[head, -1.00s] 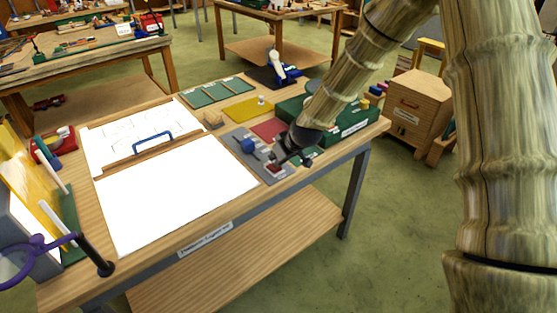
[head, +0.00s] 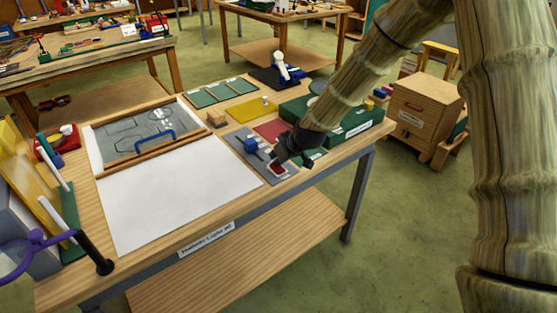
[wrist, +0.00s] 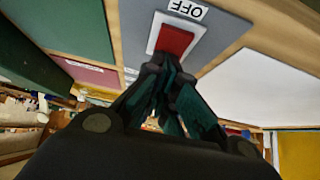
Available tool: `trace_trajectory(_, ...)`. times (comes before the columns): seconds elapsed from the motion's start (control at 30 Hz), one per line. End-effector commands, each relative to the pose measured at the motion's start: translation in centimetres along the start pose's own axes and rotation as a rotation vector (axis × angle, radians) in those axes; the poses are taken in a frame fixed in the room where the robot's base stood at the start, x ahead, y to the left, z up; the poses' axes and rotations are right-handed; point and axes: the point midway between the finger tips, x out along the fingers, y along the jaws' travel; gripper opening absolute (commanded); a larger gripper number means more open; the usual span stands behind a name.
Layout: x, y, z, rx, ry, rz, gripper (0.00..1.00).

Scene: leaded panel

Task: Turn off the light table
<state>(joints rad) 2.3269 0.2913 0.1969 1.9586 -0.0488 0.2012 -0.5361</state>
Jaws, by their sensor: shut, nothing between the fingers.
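The light table panel (head: 180,205) is a flat sheet on the wooden bench, now dull white and unlit, with a grey drawn pattern (head: 125,132) and a blue handle at its far part. In the wrist view the red switch (wrist: 174,40) sits beside an "OFF" label (wrist: 187,9). My gripper (wrist: 158,72) is shut and empty, its fingertips at the near edge of the red switch; contact is not certain. In the head view my gripper (head: 277,162) is over the plate.
Red (head: 271,131), yellow (head: 251,110) and green mats lie behind the plate. A green case (head: 345,122) stands right of my gripper. A purple-handled tool and upright glass sheets (head: 35,190) stand at the left. The panel's surface is mostly clear.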

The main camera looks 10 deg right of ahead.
Motion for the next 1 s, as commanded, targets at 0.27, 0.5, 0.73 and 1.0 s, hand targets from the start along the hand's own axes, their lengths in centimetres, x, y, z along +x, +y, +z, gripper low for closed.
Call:
trace_trajectory(0.27, 0.0, 0.0, 0.0, 0.0, -0.001, 0.0, 0.0)
trace_trajectory(0.5, -1.2, -0.1, -0.8, -0.001, 0.0, -0.001, 0.0)
trace_trajectory(0.73, -3.8, -0.2, -2.5, -0.005, 0.0, -0.004, 0.0)
trace_trajectory(1.0, -5.9, -0.2, -1.2, -0.003, 0.001, -0.003, 0.0)
